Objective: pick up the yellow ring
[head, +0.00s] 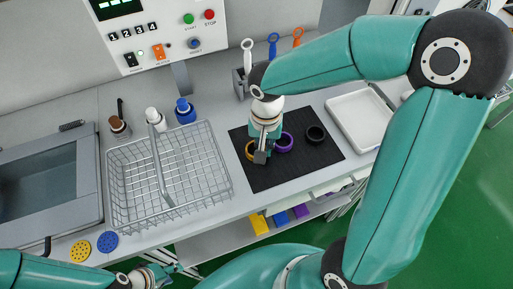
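The yellow ring (249,150) lies on the black mat (267,183), partly hidden by my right gripper (261,157). That gripper points down at the ring's right side, between it and a purple ring (284,142). I cannot tell whether its fingers touch or hold the yellow ring. A black ring (316,134) lies further right on the mat. My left gripper (172,270) is low at the bottom left, in front of the table edge and away from the rings. It is small in view and its finger opening is unclear.
A wire basket (215,150) with a raised handle stands left of the mat. A white tray (359,120) lies to the right. Bottles (185,112) and a tool holder with ringed handles (273,45) stand behind. Yellow and blue discs (107,242) lie front left.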

